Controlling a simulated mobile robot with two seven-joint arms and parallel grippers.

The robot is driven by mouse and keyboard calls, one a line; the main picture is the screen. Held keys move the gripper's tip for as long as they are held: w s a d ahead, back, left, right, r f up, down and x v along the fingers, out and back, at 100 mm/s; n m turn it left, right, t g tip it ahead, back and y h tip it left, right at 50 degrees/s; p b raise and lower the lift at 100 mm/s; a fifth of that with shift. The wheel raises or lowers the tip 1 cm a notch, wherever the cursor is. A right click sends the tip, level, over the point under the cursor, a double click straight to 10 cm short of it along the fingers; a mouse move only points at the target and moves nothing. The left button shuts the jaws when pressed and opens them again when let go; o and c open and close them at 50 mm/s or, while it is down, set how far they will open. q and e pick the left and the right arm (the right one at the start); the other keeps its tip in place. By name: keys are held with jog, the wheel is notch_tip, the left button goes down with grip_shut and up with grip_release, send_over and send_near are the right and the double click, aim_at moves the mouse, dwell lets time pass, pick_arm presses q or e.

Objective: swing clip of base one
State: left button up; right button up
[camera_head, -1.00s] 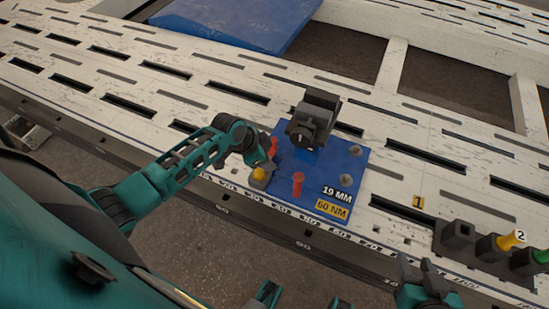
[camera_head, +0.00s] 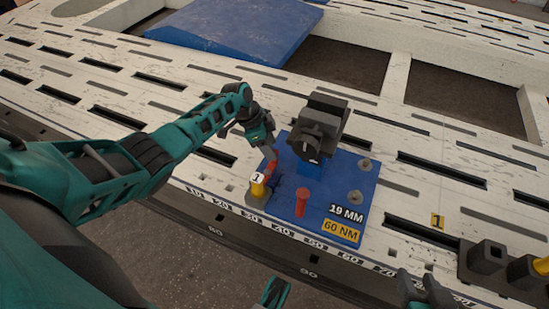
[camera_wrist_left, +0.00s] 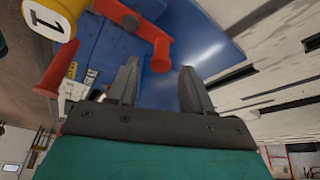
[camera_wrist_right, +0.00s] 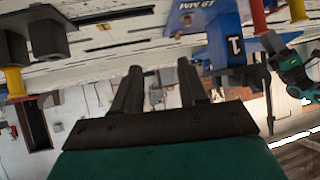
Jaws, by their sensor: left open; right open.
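Base one is the blue plate (camera_head: 335,190) marked 19 MM and 60 NM, with a dark clamp block (camera_head: 318,128) on it. A red lever (camera_head: 271,168) shows near its left edge, and in the left wrist view a red bar (camera_wrist_left: 148,38) lies ahead of the fingers. An upright red piece (camera_head: 301,203) stands near the front edge. I cannot tell which red piece is the clip. My left gripper (camera_head: 268,152) is open beside the red lever; in its wrist view nothing shows between the fingers. My right gripper (camera_head: 420,287) is open and empty at the bottom right.
A yellow-topped tool marked 1 (camera_head: 258,185) stands in a grey holder at the plate's left corner, close to my left gripper. A dark socket rack (camera_head: 490,258) stands at right. A blue wedge (camera_head: 235,35) lies at the back. The slotted white bench between is mostly clear.

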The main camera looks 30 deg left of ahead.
aim_at(269, 168)
pick_arm(q)
jog(key=shift+b+x, duration=0.75)
jog(key=shift+x, duration=1.25)
jog(key=shift+c, duration=0.4)
grip_shut()
